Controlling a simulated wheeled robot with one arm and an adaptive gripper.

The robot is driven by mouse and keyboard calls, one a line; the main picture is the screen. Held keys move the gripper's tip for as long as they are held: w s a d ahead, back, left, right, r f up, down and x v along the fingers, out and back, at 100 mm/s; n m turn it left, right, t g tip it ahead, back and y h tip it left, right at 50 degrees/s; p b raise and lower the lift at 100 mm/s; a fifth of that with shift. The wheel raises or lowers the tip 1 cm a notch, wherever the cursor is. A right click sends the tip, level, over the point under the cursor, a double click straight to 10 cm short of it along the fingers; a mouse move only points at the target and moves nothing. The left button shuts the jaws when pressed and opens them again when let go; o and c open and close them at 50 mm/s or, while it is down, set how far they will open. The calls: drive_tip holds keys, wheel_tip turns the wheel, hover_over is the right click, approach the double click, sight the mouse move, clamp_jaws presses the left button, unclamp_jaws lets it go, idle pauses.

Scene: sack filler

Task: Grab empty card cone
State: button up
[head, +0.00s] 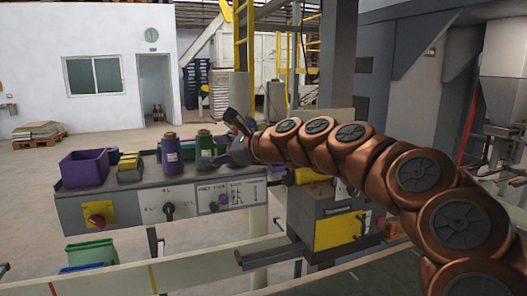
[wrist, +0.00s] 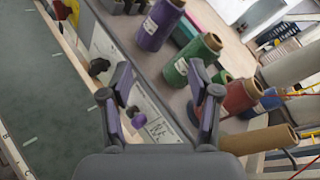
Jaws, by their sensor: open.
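The empty card cone (wrist: 262,139) is bare tan-brown and shows at the lower right of the wrist view. It lies outside the right finger, and its left end is partly hidden by my gripper. I cannot make it out in the head view, where my arm covers that part of the shelf. My gripper (wrist: 160,82) is open, with nothing between its fingers. In the head view my gripper (head: 232,142) is above the right part of the control shelf, beside the green cone (head: 204,146).
Purple (wrist: 160,25), green (wrist: 190,62) and red (wrist: 240,97) wound cones stand in a row beside the card cone. A purple bin (head: 84,168) and yellow blocks (head: 129,167) sit left on the shelf. Knobs project from the front panel (head: 130,211).

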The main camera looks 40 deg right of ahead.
sight(267, 126)
drive_tip(key=d+m+t+h, duration=0.1)
drive_tip(key=d+m, duration=0.2)
drive_tip(key=d, duration=0.4)
drive_tip(key=w+d+r+m+t+h, duration=0.1)
drive_tip(key=d+m+h, duration=0.1)
drive_tip(key=d+m, duration=0.2)
drive_tip(key=d+r+m+t+h, duration=0.1)
drive_tip(key=d+m, duration=0.3)
drive_tip(key=d, duration=0.5)
drive_tip(key=shift+w+d+r+t+h, duration=0.3)
drive_tip(key=shift+d+t+h, duration=0.1)
drive_tip(key=shift+h, duration=0.3)
drive_tip(key=shift+w+a+f, duration=0.1)
drive_tip(key=shift+w+a, duration=0.1)
drive_tip(key=shift+w, duration=0.55)
drive_tip(key=shift+w+p, duration=0.65)
drive_tip(key=shift+w, duration=2.2)
drive_tip(key=shift+c, duration=0.3)
drive_tip(key=c, duration=0.9)
